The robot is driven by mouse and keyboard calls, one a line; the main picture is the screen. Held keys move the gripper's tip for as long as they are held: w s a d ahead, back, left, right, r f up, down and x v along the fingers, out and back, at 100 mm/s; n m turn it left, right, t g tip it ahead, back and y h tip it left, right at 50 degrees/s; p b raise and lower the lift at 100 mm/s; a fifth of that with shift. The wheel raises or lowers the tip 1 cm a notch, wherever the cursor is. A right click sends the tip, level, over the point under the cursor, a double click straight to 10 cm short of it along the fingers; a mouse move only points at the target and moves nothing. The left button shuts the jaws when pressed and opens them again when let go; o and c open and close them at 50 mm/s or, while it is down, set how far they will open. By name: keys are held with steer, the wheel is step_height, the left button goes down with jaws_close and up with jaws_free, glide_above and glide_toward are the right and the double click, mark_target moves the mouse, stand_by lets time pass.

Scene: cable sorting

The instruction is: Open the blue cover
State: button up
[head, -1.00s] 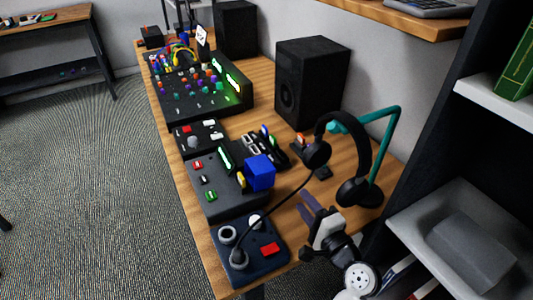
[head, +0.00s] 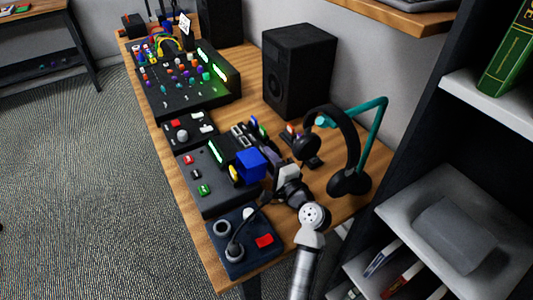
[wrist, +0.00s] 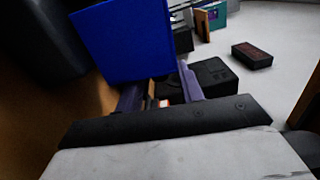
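The blue cover (head: 250,166) is a box-like blue piece standing on a dark control box (head: 213,195) on the wooden desk. In the wrist view the blue cover (wrist: 127,42) is large, just ahead of the fingers and slightly left. My gripper (head: 275,182) is at the right side of the cover in the head view, and its fingertips are hard to make out there. In the wrist view my gripper (wrist: 160,92) shows two purple fingers spread apart, with the cover's lower edge near the gap. I cannot tell whether they touch it.
Headphones on a teal stand (head: 378,125) are right of my arm, with a black speaker (head: 298,75) behind. A dark panel with a red button (head: 238,243) is at the desk's front. A mixer (head: 180,85) is farther back. Shelves (head: 450,235) stand at right.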

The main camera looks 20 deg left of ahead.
steer(key=shift+x, duration=0.9)
steer(key=shift+c, duration=0.2)
jaws_close()
